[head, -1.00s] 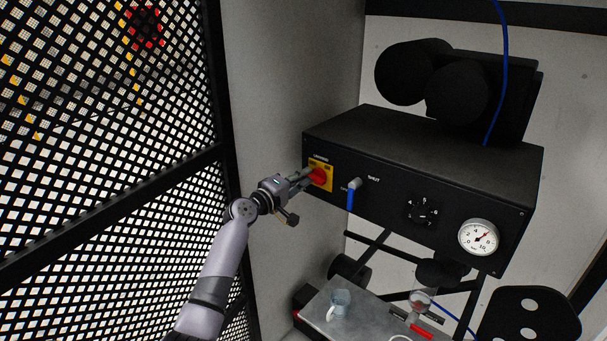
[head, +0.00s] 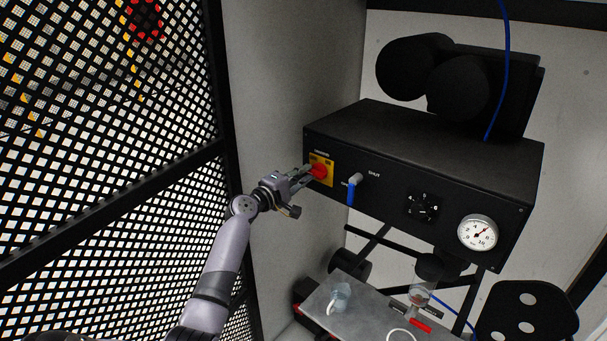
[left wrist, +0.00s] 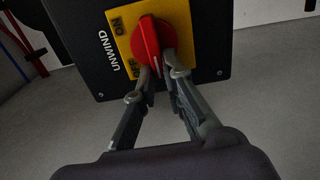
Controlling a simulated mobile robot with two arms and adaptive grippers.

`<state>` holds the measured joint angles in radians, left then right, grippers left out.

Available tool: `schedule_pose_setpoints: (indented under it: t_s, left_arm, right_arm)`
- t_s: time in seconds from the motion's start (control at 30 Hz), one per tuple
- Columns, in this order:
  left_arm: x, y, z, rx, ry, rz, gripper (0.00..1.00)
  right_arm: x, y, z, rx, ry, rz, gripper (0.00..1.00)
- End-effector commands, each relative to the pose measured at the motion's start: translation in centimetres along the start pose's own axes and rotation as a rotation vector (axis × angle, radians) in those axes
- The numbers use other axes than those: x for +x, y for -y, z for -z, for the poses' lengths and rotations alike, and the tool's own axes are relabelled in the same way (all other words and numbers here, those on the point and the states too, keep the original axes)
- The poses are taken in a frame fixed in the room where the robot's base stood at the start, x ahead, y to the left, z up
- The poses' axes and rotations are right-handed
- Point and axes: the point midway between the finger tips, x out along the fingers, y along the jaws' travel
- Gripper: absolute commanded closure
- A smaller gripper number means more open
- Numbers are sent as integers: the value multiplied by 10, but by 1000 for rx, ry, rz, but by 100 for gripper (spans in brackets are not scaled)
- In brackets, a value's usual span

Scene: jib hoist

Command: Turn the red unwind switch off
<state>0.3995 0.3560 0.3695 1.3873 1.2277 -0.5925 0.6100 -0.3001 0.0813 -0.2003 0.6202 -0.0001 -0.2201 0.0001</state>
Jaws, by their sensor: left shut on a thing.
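The red unwind switch (head: 319,171) is a rotary knob on a yellow plate (head: 327,181) at the left end of the black box's front. In the left wrist view the red knob (left wrist: 147,38) has a raised bar handle, and the plate (left wrist: 195,35) carries ON and OFF beside the word UNWIND. My left gripper (head: 311,173) is at the knob. In the left wrist view its fingers (left wrist: 160,78) are closed around the lower end of the handle, near the OFF mark. The fingertips partly cover the handle. My right gripper is not in view.
A blue-handled valve (head: 352,189) marked SHUT sits just right of the switch. A small dial (head: 422,207) and a pressure gauge (head: 478,233) are farther right. A mesh panel (head: 100,160) stands left; a metal table (head: 350,310) holding a clear cup is below.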

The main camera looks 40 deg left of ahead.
Motion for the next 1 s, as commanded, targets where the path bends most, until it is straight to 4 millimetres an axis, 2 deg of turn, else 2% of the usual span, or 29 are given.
schedule_pose_setpoints:
  t_s: [0.03, 0.3, 0.67, 0.87, 1.0]
  left_arm:
    - [0, 1, 0, -3, 0, 1, 88]
    - [0, 1, 0, -1, 0, 1, 70]
    - [-4, 1, 0, 1, 0, 0, 70]
    - [-32, 2, 0, 3, -1, 2, 70]
    - [-63, 2, 0, 3, 0, 3, 70]
  right_arm:
    - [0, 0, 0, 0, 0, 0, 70]
    - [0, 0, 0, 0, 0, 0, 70]
    - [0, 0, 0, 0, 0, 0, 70]
    - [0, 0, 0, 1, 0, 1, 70]
    - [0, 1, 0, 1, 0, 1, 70]
